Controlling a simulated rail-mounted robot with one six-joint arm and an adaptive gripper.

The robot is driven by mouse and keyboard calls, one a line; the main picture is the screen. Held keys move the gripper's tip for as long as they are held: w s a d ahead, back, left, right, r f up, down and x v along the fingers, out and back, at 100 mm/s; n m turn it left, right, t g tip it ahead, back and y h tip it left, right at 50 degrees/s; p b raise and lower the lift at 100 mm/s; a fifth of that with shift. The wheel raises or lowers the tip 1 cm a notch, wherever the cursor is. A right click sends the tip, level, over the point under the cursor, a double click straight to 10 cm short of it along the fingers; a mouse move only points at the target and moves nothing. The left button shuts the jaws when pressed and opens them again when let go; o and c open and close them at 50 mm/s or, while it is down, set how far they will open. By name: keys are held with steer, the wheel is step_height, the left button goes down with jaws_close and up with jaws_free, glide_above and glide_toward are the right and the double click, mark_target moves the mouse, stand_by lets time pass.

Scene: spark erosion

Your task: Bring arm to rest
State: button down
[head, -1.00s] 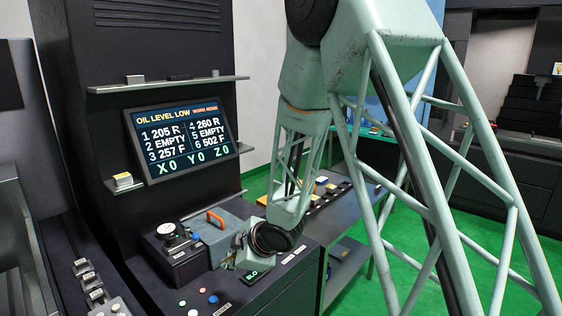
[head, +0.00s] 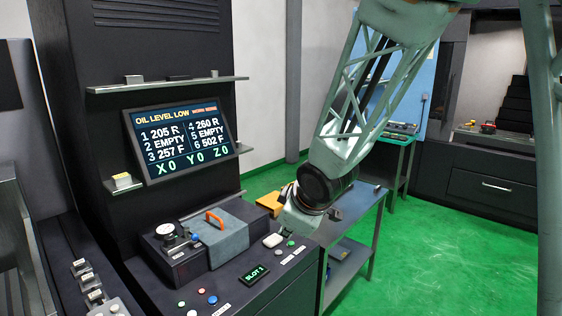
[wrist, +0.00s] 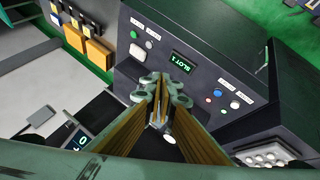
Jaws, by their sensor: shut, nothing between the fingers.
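My gripper (head: 299,218) shows at the end of my arm in the head view, above the right end of the black console (head: 262,296). Its fingers are mostly hidden there by the wrist. In the wrist view my gripper (wrist: 161,92) is shut, its fingertips together with nothing between them. The console (wrist: 205,98) lies beyond the fingertips. My forearm slants from the upper right down to the wrist, tilted rather than folded.
The console carries a SLOT 1 display (head: 256,275), a grey block with an orange handle (head: 214,220) and a dial unit (head: 170,238). A screen (head: 181,139) reads OIL LEVEL LOW. A side bench (head: 350,250) stands behind my wrist. Green floor (head: 450,240) is open at right.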

steer(key=s+d+r+m+g+h, duration=0.1)
steer(key=s+d+r+m+h, duration=0.1)
steer(key=s+d+r+m, duration=0.35)
steer(key=s+d+r+m+h, duration=0.1)
steer(key=s+d+r+m, duration=0.1)
steer(key=s+d+r, duration=0.65)
steer(key=s+d+m+g, duration=0.1)
steer(key=s+d+m, duration=0.1)
steer(key=s, duration=1.3)
steer(key=s+d+m+g, duration=0.1)
steer(key=s+d+m, duration=0.2)
steer(key=s, duration=1.2)
steer(key=shift+d+m+b, duration=0.25)
steer(key=shift+m+b, duration=0.2)
steer(key=shift+m, duration=0.1)
